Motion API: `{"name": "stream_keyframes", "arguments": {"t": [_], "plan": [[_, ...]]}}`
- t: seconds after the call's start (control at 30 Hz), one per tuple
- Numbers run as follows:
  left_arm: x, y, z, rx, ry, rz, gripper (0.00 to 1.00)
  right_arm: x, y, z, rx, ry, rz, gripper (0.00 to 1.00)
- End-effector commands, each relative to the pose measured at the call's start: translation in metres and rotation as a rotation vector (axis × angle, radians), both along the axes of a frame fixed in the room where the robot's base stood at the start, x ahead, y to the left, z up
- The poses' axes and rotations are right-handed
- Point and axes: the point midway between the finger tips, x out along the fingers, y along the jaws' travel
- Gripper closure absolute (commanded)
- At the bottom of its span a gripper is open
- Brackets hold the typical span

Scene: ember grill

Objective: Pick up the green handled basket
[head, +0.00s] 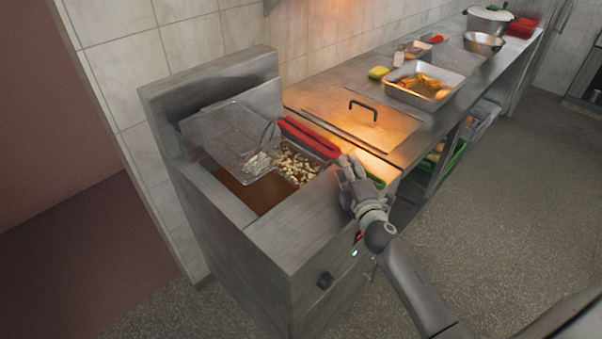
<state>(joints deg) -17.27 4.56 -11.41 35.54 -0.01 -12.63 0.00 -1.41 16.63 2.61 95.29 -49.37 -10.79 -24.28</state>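A deep fryer holds brown oil (250,187). A short piece of green handle (376,182) shows just right of my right gripper, mostly hidden behind it. The basket that this handle belongs to is not clearly visible. A wire basket (228,128) sits tilted at the fryer's back left. Pale food pieces (296,161) lie in the fryer's right part, below red handles (310,137). My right gripper (347,166) is over the fryer's right front edge, close to the green handle. I cannot tell whether its fingers are open or touch the handle. My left gripper is out of view.
A steel counter (330,99) runs back to the right, with a black-handled lid (363,110), a metal tray of orange food (424,84), a yellow-green sponge (378,73) and bowls. A green crate (457,153) is on the shelf below. The floor at right is clear.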

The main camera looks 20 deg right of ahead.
Motion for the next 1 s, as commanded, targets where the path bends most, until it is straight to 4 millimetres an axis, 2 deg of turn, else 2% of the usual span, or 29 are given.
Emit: {"name": "stream_keyframes", "arguments": {"t": [0.27,0.57,0.6,1.0], "plan": [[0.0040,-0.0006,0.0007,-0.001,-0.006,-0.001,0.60,0.0043,-0.0005,-0.0005,0.000,0.000,0.001,0.62],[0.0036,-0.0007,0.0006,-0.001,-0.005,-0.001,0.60,0.0041,-0.0006,-0.0003,0.000,0.000,0.000,0.98],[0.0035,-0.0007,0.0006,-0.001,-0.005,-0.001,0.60,0.0040,-0.0006,-0.0004,0.000,0.000,0.000,1.00],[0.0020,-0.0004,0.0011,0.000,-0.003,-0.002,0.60,0.0044,-0.0005,0.0027,0.000,-0.003,0.001,1.00]]}}
